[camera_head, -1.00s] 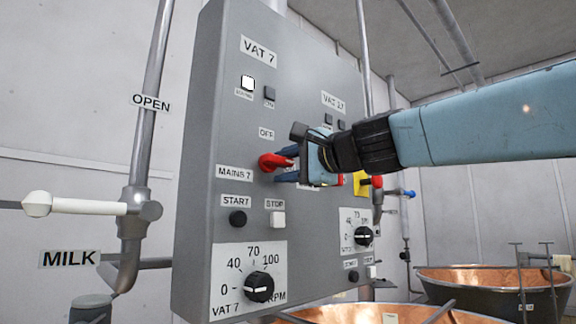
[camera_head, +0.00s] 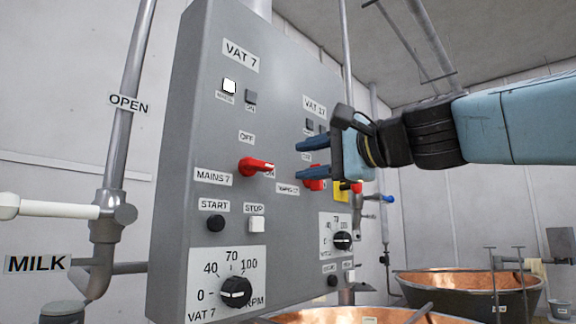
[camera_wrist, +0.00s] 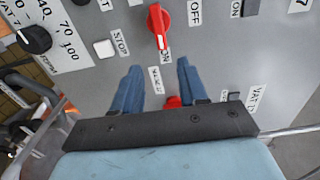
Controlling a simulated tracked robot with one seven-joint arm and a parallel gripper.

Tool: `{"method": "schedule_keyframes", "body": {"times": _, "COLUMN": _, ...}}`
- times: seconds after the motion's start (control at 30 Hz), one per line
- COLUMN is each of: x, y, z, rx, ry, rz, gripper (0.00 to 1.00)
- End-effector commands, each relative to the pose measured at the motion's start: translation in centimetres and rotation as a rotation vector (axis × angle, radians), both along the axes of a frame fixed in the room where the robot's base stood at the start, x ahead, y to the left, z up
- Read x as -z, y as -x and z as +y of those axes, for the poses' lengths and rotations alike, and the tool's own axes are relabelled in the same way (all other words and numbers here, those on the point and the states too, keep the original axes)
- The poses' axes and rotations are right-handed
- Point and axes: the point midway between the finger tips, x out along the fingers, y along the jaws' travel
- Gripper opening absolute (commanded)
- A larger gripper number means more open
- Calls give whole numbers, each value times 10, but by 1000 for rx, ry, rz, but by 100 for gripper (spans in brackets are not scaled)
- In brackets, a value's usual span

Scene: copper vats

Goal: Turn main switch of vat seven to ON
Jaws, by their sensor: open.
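The red main switch (camera_head: 256,166) of vat seven is on the grey panel, between the OFF label (camera_head: 247,137) and the MAINS 7 label (camera_head: 213,177). Its handle points right, to the ON label. In the wrist view the switch (camera_wrist: 158,25) has its white mark pointing at the ON label (camera_wrist: 165,55), away from OFF (camera_wrist: 194,12). My gripper (camera_head: 300,158) is open and empty, to the right of the switch and apart from it. In the wrist view its blue fingers (camera_wrist: 159,66) spread below the switch, with nothing between them but panel and a label.
A second red switch (camera_head: 314,185) sits behind my gripper, partly hidden. START (camera_head: 215,223) and STOP (camera_head: 256,224) buttons and a speed dial (camera_head: 236,292) are below. A white lamp (camera_head: 229,86) looks bright. A pipe with a white handle (camera_head: 50,209) stands left; copper vats (camera_head: 470,284) lie right.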

Motion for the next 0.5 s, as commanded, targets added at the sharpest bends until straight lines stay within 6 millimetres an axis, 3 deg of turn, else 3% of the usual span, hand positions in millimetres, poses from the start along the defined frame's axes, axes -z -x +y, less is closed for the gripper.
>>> {"method": "schedule_keyframes", "body": {"times": 0.2, "x": 1, "y": 16, "z": -19, "rx": 0, "ry": 1, "rz": 1, "gripper": 43}}
{"method": "schedule_keyframes", "body": {"times": 0.5, "x": 1, "y": 20, "z": -23, "rx": -1, "ry": 1, "rz": 1, "gripper": 43}}
